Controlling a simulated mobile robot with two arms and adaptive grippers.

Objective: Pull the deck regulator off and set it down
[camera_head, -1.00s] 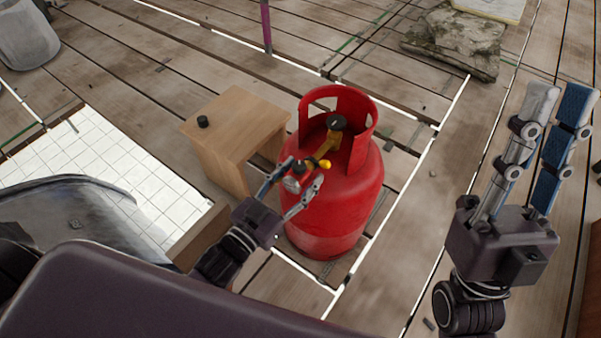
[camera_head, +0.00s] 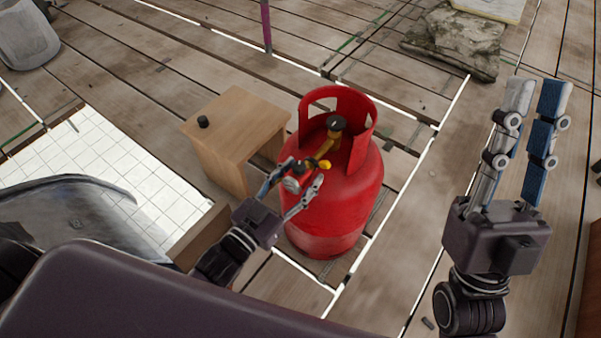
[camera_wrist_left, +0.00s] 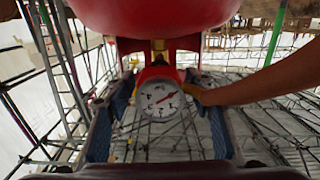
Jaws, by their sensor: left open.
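The deck regulator (camera_head: 291,183), with a round gauge and red body, is at the near side of the red gas cylinder (camera_head: 335,205), by the yellow valve fitting (camera_head: 322,164) below the black knob (camera_head: 335,123). My left gripper (camera_head: 294,187) is open, its fingers on either side of the regulator. In the left wrist view the white gauge dial (camera_wrist_left: 159,100) sits between the two blue-padded fingers, under the cylinder's red bulge (camera_wrist_left: 160,15); whether the pads touch it I cannot tell. My right gripper (camera_head: 535,92) is open and empty, away to the right.
A small wooden table (camera_head: 237,117) stands left of the cylinder with a small black cap (camera_head: 203,122) on it; most of its top is bare. A stone slab (camera_head: 455,45) lies at the back right. The plank floor has open gaps between boards.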

